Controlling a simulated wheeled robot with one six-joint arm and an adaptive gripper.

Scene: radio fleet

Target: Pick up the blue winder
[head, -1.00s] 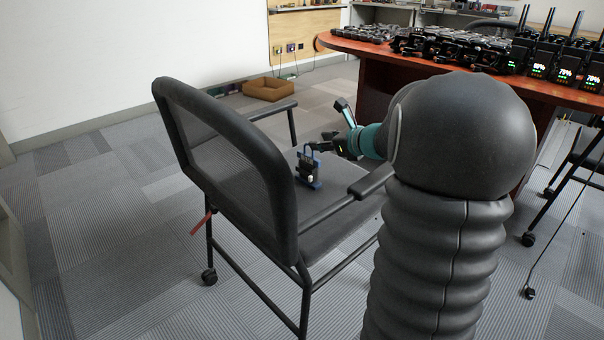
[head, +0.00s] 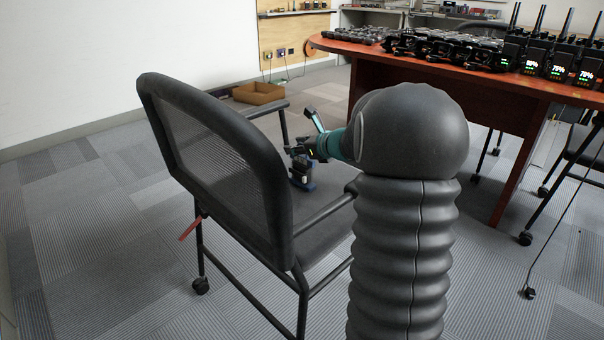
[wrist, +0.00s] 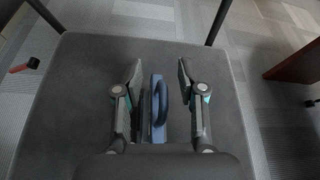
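The blue winder (head: 302,186) stands on the seat of the black chair (head: 330,212), with a dark part and a small pale part on it. In the wrist view the blue winder (wrist: 158,105) shows as a blue frame with a loop at its right side. My gripper (wrist: 158,75) is open, with one finger on each side of the winder. The left finger is close to the winder; whether it touches is unclear. A wider gap shows at the right finger. In the head view my gripper (head: 298,148) is at the winder's top, partly hidden by my arm.
The chair's mesh back (head: 215,150) and armrests surround the seat. A red-brown table (head: 420,72) with several radios (head: 555,62) stands behind on the right. A cardboard box (head: 258,93) lies on the floor behind the chair. Carpet at the left is clear.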

